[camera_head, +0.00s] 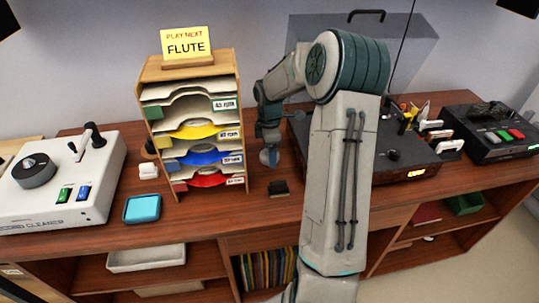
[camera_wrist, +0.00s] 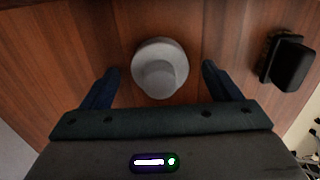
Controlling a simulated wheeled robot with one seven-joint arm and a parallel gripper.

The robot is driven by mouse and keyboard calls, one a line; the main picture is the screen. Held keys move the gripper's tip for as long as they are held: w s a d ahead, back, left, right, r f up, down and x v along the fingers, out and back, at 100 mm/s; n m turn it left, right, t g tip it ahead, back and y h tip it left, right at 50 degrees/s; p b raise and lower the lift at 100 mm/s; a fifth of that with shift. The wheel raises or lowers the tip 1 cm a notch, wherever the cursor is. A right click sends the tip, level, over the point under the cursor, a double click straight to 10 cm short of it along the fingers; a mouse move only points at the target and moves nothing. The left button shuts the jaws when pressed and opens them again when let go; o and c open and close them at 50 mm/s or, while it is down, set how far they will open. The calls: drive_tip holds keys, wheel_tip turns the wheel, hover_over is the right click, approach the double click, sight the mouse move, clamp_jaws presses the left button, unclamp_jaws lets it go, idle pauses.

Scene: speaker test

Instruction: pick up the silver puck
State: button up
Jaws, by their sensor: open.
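The silver puck (camera_wrist: 160,68) is a round grey piece with a raised knob, on the wooden top in the wrist view. My gripper (camera_wrist: 160,72) is open, with one dark blue finger to the left of the puck and one to the right. Gaps show between the puck and both fingers. In the head view my gripper (camera_head: 269,150) hangs low over the counter, just right of the sleeve rack. The puck is hard to make out there beside the fingers.
A small black block (camera_wrist: 287,62) lies to the right of the puck; it also shows in the head view (camera_head: 279,188). The wooden rack (camera_head: 243,150) stands close on the left. A dark turntable (camera_head: 405,172) is on the right, partly behind my arm.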

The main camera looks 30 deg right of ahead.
drive_tip(key=shift+f, duration=0.35)
drive_tip(key=c, duration=1.2)
drive_tip(key=shift+r, duration=0.1)
wheel_tip(320, 180, up, 10)
